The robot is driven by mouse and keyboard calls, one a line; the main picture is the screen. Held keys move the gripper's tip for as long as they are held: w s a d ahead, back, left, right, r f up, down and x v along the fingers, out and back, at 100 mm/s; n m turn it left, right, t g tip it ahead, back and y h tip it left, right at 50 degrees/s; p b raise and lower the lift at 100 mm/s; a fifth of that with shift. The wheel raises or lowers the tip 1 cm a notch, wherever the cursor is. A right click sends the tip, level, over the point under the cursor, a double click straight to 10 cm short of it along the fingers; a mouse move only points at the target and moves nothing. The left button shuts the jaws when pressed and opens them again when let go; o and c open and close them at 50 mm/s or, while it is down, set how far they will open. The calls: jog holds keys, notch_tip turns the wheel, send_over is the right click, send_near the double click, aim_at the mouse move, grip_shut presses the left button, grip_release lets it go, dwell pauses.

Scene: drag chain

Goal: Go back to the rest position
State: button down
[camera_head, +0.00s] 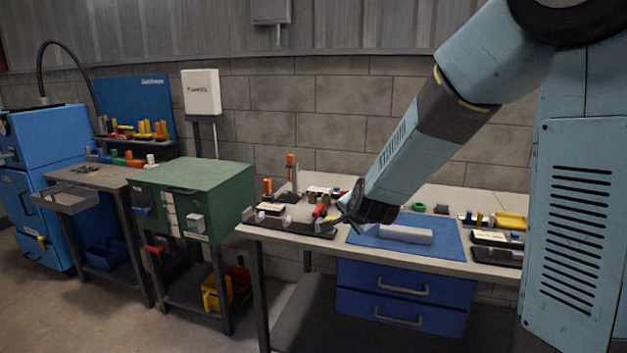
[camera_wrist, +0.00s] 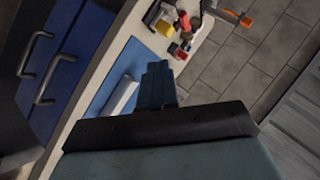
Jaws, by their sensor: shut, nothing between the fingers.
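My gripper (camera_head: 341,220) is at the end of my blue arm, at the left side of the workbench (camera_head: 463,266). It is shut and holds nothing. In the wrist view my gripper (camera_wrist: 157,68) shows as dark closed fingers in front of the blue mat (camera_wrist: 124,66). In the head view the blue mat (camera_head: 449,243) lies on the bench with a pale grey bar (camera_head: 405,234) on it, just right of my gripper. The bar also shows in the wrist view (camera_wrist: 122,97), partly hidden by my wrist.
A black tray (camera_head: 313,231) and an orange-topped stand (camera_head: 291,172) are at the bench's left. Yellow and black trays with small parts (camera_head: 492,240) are at the right. A green cabinet (camera_head: 196,184) stands left of the bench; blue drawers (camera_head: 404,296) hang below it.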

jog(key=s+d+r+n+g, duration=0.1)
jog(key=s+d+r+n, duration=0.2)
jog(key=s, duration=0.7)
jog(key=s+d+r+n+g+h, duration=0.1)
jog(key=s+d+r, duration=0.4)
jog(key=s, duration=0.5)
jog(key=s+d+r+n+g, duration=0.3)
jog(key=s+d+r+n, duration=0.1)
jog(key=s, duration=0.7)
jog(key=d+n, duration=0.1)
jog(key=d, duration=0.1)
jog(key=shift+d+n+h, duration=0.35)
jog(key=shift+n+h, duration=0.05)
